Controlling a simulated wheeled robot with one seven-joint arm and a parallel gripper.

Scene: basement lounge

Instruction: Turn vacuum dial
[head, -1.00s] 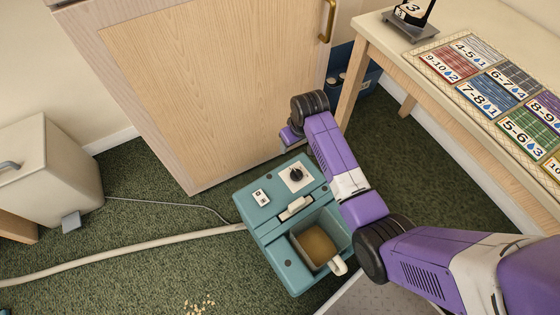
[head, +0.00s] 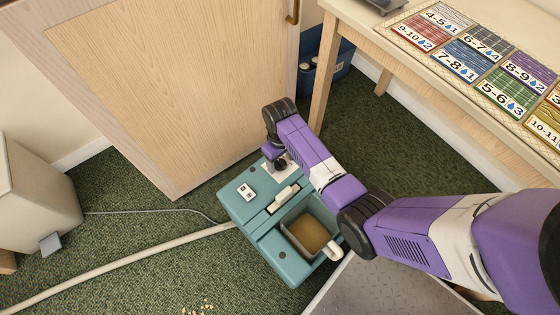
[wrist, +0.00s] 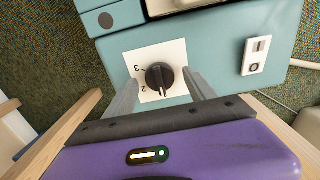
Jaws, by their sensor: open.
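The vacuum (head: 262,236) is a teal box on the green carpet, with a cream hose on its left. Its black round dial (wrist: 160,76) sits on a white plate (wrist: 172,52) with printed numbers, of which a 3 and a 2 show. In the head view the dial (head: 281,163) is partly hidden by my arm. My gripper (wrist: 164,84) is open, with one finger on either side of the dial in the wrist view. I cannot tell whether the fingers touch it.
A white switch panel (wrist: 257,55) is beside the dial plate. A wooden cabinet door (head: 165,85) stands close behind the vacuum. A table (head: 340,20) with coloured cards is at right, and a beige bin (head: 35,200) at left. Crumbs lie on the carpet.

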